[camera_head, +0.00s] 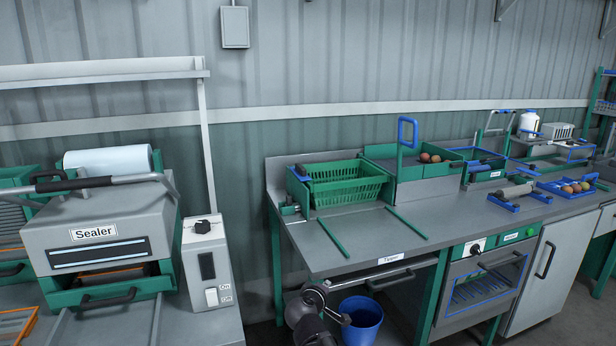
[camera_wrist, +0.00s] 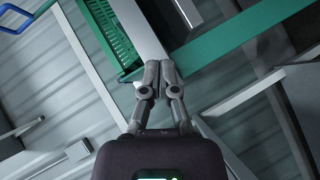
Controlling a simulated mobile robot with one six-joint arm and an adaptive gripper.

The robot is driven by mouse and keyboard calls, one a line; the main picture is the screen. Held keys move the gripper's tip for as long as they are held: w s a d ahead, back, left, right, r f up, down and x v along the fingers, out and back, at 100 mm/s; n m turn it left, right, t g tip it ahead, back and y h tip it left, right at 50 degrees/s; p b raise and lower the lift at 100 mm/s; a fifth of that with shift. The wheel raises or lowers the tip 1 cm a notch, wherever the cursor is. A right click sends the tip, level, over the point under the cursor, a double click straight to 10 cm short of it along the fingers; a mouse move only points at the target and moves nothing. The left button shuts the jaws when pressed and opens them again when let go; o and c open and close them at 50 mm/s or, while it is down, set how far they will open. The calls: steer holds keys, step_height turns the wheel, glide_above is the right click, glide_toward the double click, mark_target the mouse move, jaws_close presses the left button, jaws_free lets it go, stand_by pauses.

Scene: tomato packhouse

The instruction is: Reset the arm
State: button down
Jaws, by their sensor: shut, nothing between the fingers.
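My gripper (camera_wrist: 160,72) is shut and empty in the wrist view, its two fingertips together. The wrist view is turned, with a green basket edge (camera_wrist: 105,30) and a green bar (camera_wrist: 235,40) beyond the fingers. In the head view part of my arm (camera_head: 312,310) shows at the bottom centre, in front of the bench labelled Tipper (camera_head: 350,235). My fingertips cannot be made out in the head view.
A green crate (camera_head: 345,192) sits on the bench behind two green rails. A blue bucket (camera_head: 362,322) stands below, close to my arm. The Sealer machine (camera_head: 95,255) is at left. Trays with tomatoes (camera_head: 572,187) are at right. The bench's front top is clear.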

steer(key=s+d+f+m+g, duration=0.6)
steer(key=s+d+f+g, duration=0.25)
steer(key=d, duration=0.25)
steer(key=s+d+f+m+g+y, duration=0.1)
steer(key=s+f+m+g+y, duration=0.3)
steer(key=s, duration=0.6)
step_height(320, 180, up, 19)
steer(key=y+p, duration=0.1)
steer(key=p, duration=1.7)
steer(key=shift+f+p, duration=0.2)
steer(key=shift+p, duration=0.1)
steer(key=shift+d+g, duration=0.1)
steer(key=shift+g, duration=0.15)
